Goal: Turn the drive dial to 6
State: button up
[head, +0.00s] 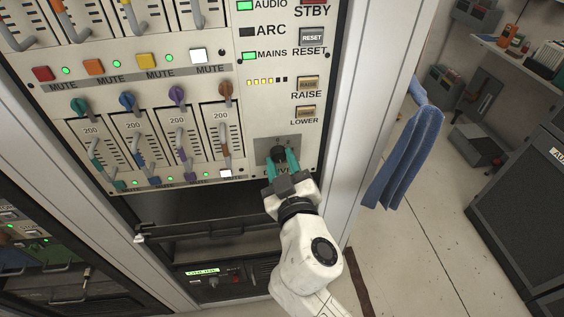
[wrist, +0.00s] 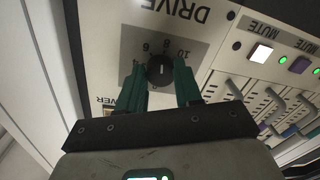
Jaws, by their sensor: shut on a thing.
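The drive dial (head: 278,153) is a round black knob on a grey square plate at the lower right of the rack panel. It also shows in the wrist view (wrist: 160,71), under the upside-down word DRIVE, with several printed numbers around it, 10 among them. My gripper (head: 281,163) has its teal fingers on either side of the knob and is shut on it; in the wrist view the fingertips (wrist: 160,74) flank the knob. A small pale mark shows on the knob, but I cannot read surely which number it points to. The fingers hide part of the scale.
The RAISE button (head: 307,83) and LOWER button (head: 306,114) sit above the dial. Fader strips (head: 180,135) and lit MUTE buttons (head: 199,56) fill the panel to the left. A blue towel (head: 404,155) hangs right of the rack. Open floor lies beyond it.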

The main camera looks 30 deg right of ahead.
jog(key=n+p, duration=0.1)
jog(key=n, duration=0.3)
jog(key=shift+r, duration=0.15)
jog(key=shift+n+p, duration=0.4)
jog(key=shift+n, duration=0.9)
jog(key=o, duration=1)
jog(key=shift+o, duration=0.2)
jog(key=b+v, duration=0.3)
jog(key=v, duration=0.7)
jog(key=shift+s+a, duration=0.2)
jog(key=shift+s, duration=0.15)
